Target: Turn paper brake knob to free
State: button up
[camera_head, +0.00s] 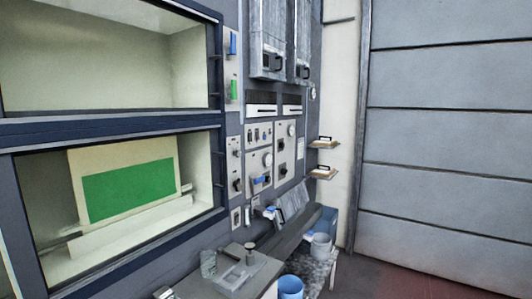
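A wall of grey control panels stands right of the tunnel windows. One panel (259,160) carries a round dial (267,159) and a blue handle or label (262,180). A narrow panel to its left has a dark knob (236,185). Another panel to its right has a dark knob or lever (281,145). The labels are too small to read, so I cannot tell which is the paper brake knob or how it is set. My gripper does not show in this view.
A ledge with a grey tray (240,280) and a glass (208,264) is below the panels. A blue bucket (291,287) and a pale bucket (320,246) stand to its right. Two small shelves (323,144) stick out from the wall. Some reddish floor at lower right looks clear.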

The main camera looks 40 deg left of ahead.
aim_at(238, 154)
jog(key=u, duration=0.35)
jog(key=i, duration=1.55)
jog(key=u, duration=1.85)
jog(key=i, duration=1.05)
jog(key=u, duration=0.9)
